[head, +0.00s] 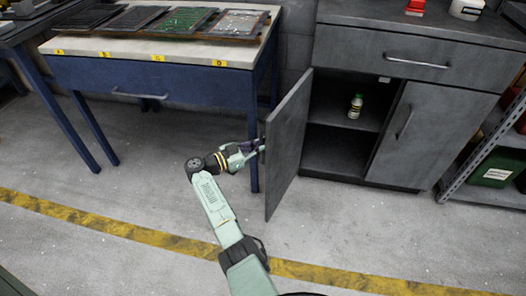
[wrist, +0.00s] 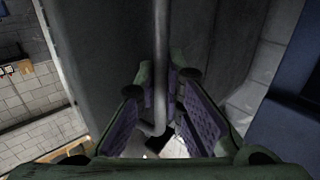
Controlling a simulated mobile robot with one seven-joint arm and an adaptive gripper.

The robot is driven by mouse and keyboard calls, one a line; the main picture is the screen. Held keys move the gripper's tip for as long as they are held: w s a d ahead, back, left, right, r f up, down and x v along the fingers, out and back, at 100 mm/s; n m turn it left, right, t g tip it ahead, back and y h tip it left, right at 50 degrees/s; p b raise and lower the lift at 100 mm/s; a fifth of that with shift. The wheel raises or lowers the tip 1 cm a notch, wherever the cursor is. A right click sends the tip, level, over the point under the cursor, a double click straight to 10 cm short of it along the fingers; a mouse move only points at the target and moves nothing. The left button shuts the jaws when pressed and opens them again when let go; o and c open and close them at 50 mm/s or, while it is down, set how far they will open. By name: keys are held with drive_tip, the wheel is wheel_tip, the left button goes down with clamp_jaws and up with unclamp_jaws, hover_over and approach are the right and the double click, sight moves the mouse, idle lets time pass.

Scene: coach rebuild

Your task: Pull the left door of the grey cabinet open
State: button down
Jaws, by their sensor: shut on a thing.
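The grey cabinet (head: 413,75) stands at the right in the head view. Its left door (head: 287,145) is swung wide open, standing out toward the room on its left-hand hinge. My gripper (head: 258,149) is at the outer face of this door. In the wrist view my gripper (wrist: 168,98) has its purple-padded fingers around the door's vertical bar handle (wrist: 160,60), shut on it. The lower end of the handle shows between the fingers. The door's grey face (wrist: 100,50) fills much of the wrist view.
A blue workbench (head: 150,80) with trays on top stands left of the door, one leg close behind my gripper. A small bottle (head: 355,106) stands on the cabinet's inner shelf. The right door (head: 405,130) is closed. The floor in front is clear.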

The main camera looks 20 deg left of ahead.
drive_tip(key=shift+w, duration=0.1)
drive_tip(key=c, duration=1.7)
unclamp_jaws()
drive_tip(key=v, duration=1.2)
